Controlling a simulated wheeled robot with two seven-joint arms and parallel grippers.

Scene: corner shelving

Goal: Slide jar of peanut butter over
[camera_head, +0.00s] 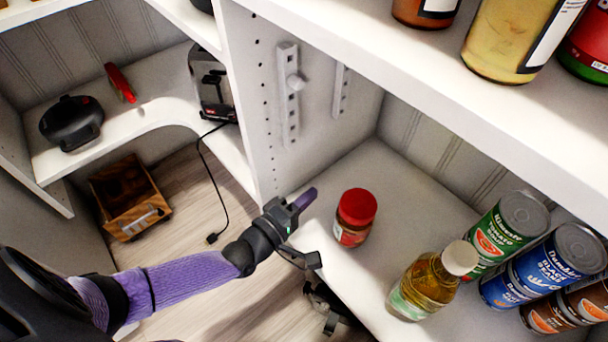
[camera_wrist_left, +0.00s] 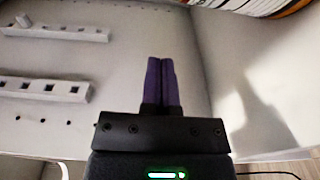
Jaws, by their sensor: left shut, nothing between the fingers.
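The jar of peanut butter (camera_head: 355,217) has a red lid and stands upright on the white shelf (camera_head: 400,180), near its left end. My left gripper (camera_head: 305,199) is shut and empty, with its purple fingers just left of the jar and a small gap between them. In the left wrist view the two fingers (camera_wrist_left: 162,85) lie side by side against each other. The jar does not show in the left wrist view. My right gripper is not clearly seen.
An oil bottle (camera_head: 432,281) stands right of the jar, near the front edge. Several cans, including a green one (camera_head: 505,232) and a blue one (camera_head: 558,262), stand further right. The white side panel (camera_head: 275,120) is at left. Shelf behind the jar is clear.

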